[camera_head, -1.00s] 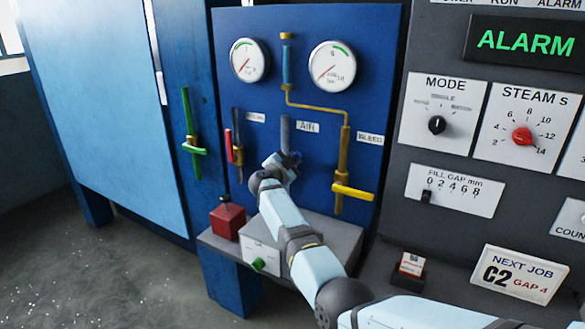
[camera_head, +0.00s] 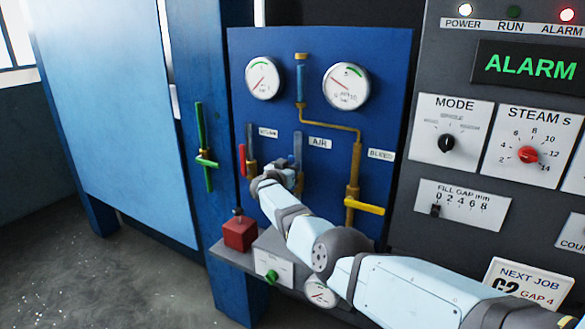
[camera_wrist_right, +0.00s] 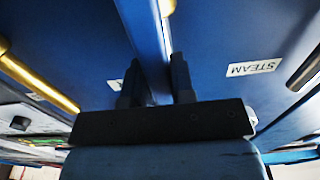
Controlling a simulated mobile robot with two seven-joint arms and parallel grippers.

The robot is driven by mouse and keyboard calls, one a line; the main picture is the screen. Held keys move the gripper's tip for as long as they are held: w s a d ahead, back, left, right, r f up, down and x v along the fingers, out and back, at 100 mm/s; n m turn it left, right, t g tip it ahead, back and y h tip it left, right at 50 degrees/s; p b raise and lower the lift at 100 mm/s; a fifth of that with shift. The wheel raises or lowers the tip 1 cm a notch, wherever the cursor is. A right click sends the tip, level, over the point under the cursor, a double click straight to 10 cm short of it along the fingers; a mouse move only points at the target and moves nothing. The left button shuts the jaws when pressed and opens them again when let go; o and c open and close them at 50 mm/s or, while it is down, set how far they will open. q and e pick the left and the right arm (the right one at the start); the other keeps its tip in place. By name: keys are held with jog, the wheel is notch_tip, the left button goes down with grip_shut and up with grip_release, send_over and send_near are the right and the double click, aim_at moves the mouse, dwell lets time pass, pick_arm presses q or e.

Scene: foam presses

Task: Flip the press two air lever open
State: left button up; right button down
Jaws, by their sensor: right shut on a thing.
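The air valve (camera_head: 297,147) stands on the blue panel beside the AIR label, with a grey-blue upright stem. My right gripper (camera_head: 296,170) is at the lower part of this valve. In the right wrist view its two dark fingers (camera_wrist_right: 156,78) stand on either side of a long blue bar (camera_wrist_right: 146,30), which looks like the air lever, and are shut on it. My wrist and fingers hide most of the lever in the head view, so its exact angle is hard to tell. My left gripper is not in view.
The steam valve with a red lever (camera_head: 242,159) is close on the left. The bleed valve's yellow lever (camera_head: 364,206) sticks out on the right. Two gauges (camera_head: 263,78) are above. A red box (camera_head: 240,232) stands on the ledge below. A control panel with an ALARM display (camera_head: 529,67) is at right.

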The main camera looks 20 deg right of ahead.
jog(key=shift+w+r, duration=0.1)
jog(key=shift+r, duration=0.05)
dwell(0.3)
jog(key=c, duration=1.1)
grip_release()
jog(key=shift+o, duration=0.7)
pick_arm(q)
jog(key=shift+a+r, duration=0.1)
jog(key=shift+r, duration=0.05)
pick_arm(e)
jog(key=shift+a, duration=0.1)
